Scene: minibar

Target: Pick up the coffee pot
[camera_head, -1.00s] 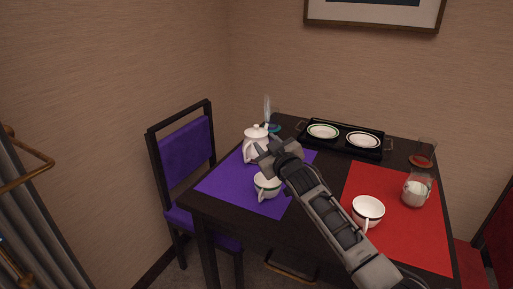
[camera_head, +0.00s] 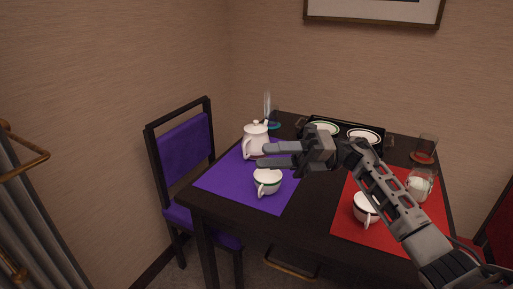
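The white coffee pot (camera_head: 255,138) with a lid stands upright at the back of the purple mat (camera_head: 222,184), at the table's left side. My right gripper (camera_head: 262,155) comes in from the right over the table. Its two fingers point left and are spread apart, with nothing held between them. The fingertips are at the pot's lower right in the picture and overlap its edge; I cannot tell whether they touch it. My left gripper is not in view.
A white cup (camera_head: 267,182) stands on the purple mat just below the fingers. Another cup (camera_head: 364,209) and a glass jar (camera_head: 419,186) are on the red mat (camera_head: 350,232). A black tray (camera_head: 345,126) with two plates is behind. A glass (camera_head: 426,146) stands at right.

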